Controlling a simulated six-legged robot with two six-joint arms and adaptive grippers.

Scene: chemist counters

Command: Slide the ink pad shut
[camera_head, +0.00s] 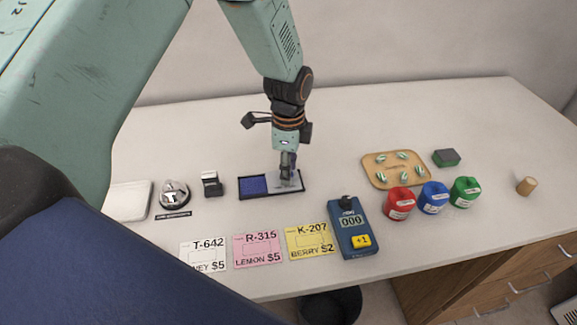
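The ink pad is a flat dark tray (243,197) on the white counter. Its blue pad (253,185) shows on the left half. A grey sliding lid (292,187) covers the right half, so the pad stands partly open. My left gripper (287,176) points straight down at the lid from above. Its fingers look closed together and reach the lid's surface or just above it; contact is hard to tell. The gripper hides part of the lid. My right gripper is not in view.
Left of the pad are a small black stamp (211,184), a round silver-and-black item (174,194) and a white tray (128,201). Several price cards (258,249) and a blue counter device (352,228) lie in front. Coloured pots (433,197) and a wooden board (376,180) stand right.

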